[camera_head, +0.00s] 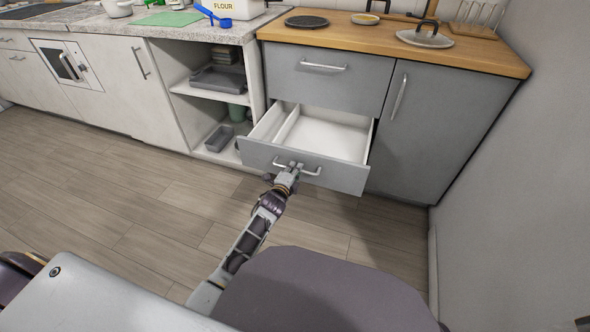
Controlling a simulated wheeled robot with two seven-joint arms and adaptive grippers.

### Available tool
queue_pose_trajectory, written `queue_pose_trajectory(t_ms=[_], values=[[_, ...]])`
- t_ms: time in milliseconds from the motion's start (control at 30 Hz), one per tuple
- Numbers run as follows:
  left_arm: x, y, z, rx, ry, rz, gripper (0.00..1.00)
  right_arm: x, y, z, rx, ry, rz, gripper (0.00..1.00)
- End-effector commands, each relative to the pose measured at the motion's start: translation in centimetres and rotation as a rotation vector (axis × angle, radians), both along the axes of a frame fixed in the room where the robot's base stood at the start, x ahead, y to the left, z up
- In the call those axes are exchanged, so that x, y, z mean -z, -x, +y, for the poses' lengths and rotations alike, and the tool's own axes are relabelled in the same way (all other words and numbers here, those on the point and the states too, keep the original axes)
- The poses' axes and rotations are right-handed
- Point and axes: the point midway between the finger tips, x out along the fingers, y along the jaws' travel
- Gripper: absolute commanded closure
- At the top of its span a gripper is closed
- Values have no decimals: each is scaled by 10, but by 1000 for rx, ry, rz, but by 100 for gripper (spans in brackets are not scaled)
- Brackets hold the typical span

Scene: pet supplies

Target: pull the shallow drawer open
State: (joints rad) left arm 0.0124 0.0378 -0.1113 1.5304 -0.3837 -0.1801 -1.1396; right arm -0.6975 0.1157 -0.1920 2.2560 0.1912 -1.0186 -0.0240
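The shallow drawer (340,175) is the lower one in the grey cabinet under the wooden worktop. It stands pulled well out, its white inside empty with a divider towards the left. Details of the fingertips are small.
Above is a shut grey drawer (330,78); to the right is a shut grey door (415,125). Open shelves (207,97) with trays stand to the left. A wall (510,190) bounds the right side. The wooden floor (120,205) in front is clear.

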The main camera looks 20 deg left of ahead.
Motion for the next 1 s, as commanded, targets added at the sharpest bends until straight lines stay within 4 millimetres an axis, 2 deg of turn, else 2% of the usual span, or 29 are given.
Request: queue_pose_trajectory(t_ms=[33,133,167,633,1000], values=[[1,0,0,0,0,2,81,0,0,0,0,0,0,60],[1,0,0,0,0,1,68,0,0,0,0,0,0,60],[0,0,0,0,0,1,67,0,0,0,0,0,0,60],[0,3,0,0,0,1,67,1,1,0,-2,0,2,60],[-5,27,1,0,0,1,67,1,1,0,-1,-1,1,60]])
